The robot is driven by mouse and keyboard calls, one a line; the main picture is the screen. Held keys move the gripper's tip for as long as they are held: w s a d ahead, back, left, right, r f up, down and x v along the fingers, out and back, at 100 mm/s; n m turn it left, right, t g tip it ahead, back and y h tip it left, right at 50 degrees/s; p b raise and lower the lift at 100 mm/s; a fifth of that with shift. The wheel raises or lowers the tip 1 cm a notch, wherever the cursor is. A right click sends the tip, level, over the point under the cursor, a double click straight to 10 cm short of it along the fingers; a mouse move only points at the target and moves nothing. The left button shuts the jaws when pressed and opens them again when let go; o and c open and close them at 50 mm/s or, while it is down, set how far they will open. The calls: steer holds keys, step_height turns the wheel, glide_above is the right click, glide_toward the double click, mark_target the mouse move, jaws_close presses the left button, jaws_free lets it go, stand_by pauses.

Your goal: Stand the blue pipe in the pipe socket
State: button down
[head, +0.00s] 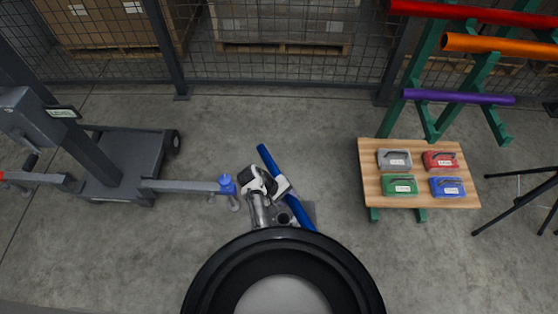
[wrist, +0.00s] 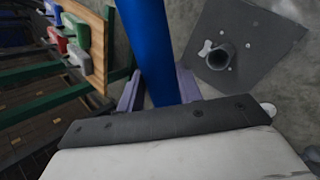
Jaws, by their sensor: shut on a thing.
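The blue pipe (head: 268,159) slants from upper left to lower right in the head view. Its lower right end meets the edge of my round black body part there. My gripper (head: 282,187) is shut on the pipe along its length. In the wrist view the pipe (wrist: 148,45) runs from the top edge down between the two fingers (wrist: 158,88). The pipe socket (wrist: 222,56) is a short dark tube on a square grey plate (wrist: 262,42) on the floor, to the right of the pipe and apart from it. In the head view the socket (head: 284,217) is partly hidden by my arm and pipe.
A wooden table (head: 374,187) with several coloured cases stands right. Behind it a green rack (head: 402,80) holds red, orange and purple pipes. A grey wheeled lift (head: 110,165) with a blue-tipped arm (head: 227,186) stands left. A mesh fence (head: 290,70) closes the back.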

steer(key=w+a+r+n+t+h, duration=0.15)
steer(key=r+n+t+h, duration=0.3)
steer(key=r+n, duration=0.55)
steer(key=a+r+n+t+h, duration=0.25)
steer(key=r+n+t, duration=0.25)
steer(key=r+n, duration=0.5)
steer(key=shift+m+h, duration=0.3)
steer(key=shift+m, duration=0.5)
steer(key=f+b, duration=0.2)
steer(key=b, duration=0.1)
steer(key=d+f+b, duration=0.1)
steer(key=f+b, duration=0.1)
steer(key=b, duration=0.2)
steer(key=shift+f, duration=0.1)
